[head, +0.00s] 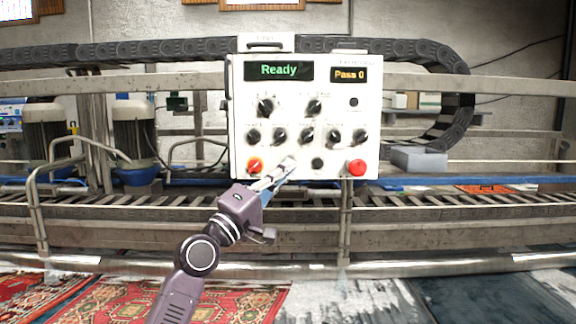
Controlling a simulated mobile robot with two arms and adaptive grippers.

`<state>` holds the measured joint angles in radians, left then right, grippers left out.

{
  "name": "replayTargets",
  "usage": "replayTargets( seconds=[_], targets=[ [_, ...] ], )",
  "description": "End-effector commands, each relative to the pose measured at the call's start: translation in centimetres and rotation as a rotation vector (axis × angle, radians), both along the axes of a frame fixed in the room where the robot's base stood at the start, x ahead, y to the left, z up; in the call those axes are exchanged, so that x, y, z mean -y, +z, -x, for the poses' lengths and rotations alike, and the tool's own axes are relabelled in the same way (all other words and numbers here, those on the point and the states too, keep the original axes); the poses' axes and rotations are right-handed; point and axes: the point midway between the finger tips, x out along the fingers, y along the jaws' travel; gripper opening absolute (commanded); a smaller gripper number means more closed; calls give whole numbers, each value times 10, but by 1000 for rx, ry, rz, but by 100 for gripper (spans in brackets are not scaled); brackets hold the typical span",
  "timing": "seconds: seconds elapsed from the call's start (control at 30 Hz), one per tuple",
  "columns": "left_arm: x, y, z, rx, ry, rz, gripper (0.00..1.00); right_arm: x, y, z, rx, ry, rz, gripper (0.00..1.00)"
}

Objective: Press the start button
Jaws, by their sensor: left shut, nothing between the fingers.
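The white control panel (238,110) faces me at the middle of the head view. Its green display (279,70) reads "Ready" and its amber display (349,75) reads "Pass 0". The bottom row shows a red and yellow switch (255,166), a small black control (317,163) and a red button (357,167). My left gripper (289,163) is shut and empty, its tips in front of the bottom row between the switch and the black control. The tips hide that part of the panel. Contact cannot be told. No start label is readable. My right gripper is out of view.
Several black knobs (307,136) sit above the bottom row. A metal rail (150,214) and roller conveyor run behind and below the panel. A black cable chain (170,50) passes behind its top. Patterned red rugs (120,301) lie at the lower left.

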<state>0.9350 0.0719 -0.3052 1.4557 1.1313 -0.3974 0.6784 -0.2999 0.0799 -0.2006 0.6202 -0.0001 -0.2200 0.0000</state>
Motion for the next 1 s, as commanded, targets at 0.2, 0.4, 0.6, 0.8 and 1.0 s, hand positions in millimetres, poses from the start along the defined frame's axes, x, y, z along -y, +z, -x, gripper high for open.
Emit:
replayTargets(
  seconds=[0.2, 0.4, 0.6, 0.8, 1.0],
  targets=[
    [0, 0, 0, 0, 0, 0, 0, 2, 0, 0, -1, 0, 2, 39],
    [0, 0, 0, 0, 0, 0, 0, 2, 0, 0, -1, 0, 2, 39],
    [0, 0, 0, 0, 0, 0, 0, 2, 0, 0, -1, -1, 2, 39],
    [0, 0, 0, 0, 0, 0, 0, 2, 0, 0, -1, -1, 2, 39],
    [0, -1, -4, 1, 0, 1, 0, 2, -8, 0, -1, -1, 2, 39]
  ],
)
